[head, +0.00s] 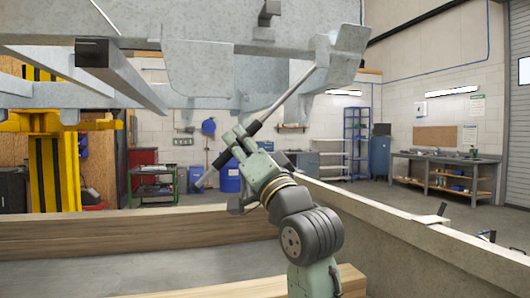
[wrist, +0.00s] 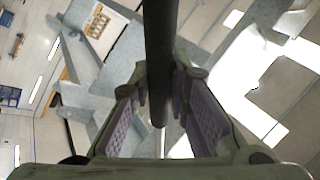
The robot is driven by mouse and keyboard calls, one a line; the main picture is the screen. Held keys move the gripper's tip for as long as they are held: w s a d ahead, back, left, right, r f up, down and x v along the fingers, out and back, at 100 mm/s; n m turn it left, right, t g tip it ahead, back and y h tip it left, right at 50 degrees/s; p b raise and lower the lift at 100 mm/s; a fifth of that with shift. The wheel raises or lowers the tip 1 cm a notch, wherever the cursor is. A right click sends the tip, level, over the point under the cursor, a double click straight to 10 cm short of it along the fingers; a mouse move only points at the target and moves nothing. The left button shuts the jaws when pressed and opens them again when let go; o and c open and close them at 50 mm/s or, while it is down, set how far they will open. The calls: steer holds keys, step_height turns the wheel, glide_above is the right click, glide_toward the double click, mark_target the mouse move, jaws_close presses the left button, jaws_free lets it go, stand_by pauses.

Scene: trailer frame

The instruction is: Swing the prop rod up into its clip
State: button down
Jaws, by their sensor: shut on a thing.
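The prop rod (head: 290,94) is a thin pale grey rod with a dark grip section. It slants from a bracket (head: 345,48) under the raised metal frame, at upper right, down to its lower left end (head: 205,181). My gripper (head: 238,142) is shut on the dark section, with dark sleeve showing on both sides of it. In the wrist view the dark sleeve of the rod (wrist: 159,45) passes between the two purple-padded fingers of my gripper (wrist: 160,92). I cannot tell which part is the clip; a black block (head: 92,52) sits on a beam end at upper left.
The raised galvanised frame (head: 200,75) hangs over the top of the head view. Wooden side boards (head: 130,232) and a pale rail (head: 400,232) border the space below. A yellow post (head: 45,160) stands at left. A workbench (head: 445,170) is far right.

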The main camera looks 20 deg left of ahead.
steer(key=shift+s+a+r+m+t+h+p, duration=0.35)
steer(key=shift+a+r+m+t+p, duration=0.15)
steer(key=shift+r+m, duration=0.35)
steer(key=shift+s+a+r+m+t+h+p, duration=0.3)
steer(key=shift+a+r+m+t, duration=0.2)
steer(key=shift+r+m, duration=0.35)
steer(key=shift+s+a+r+m+t+h+p, duration=0.25)
steer(key=shift+s+a+r+m+t+p, duration=0.2)
steer(key=shift+r+m, duration=0.4)
steer(key=shift+f, duration=0.1)
steer(key=c, duration=1.5)
jaws_free()
steer(key=v, duration=1.2)
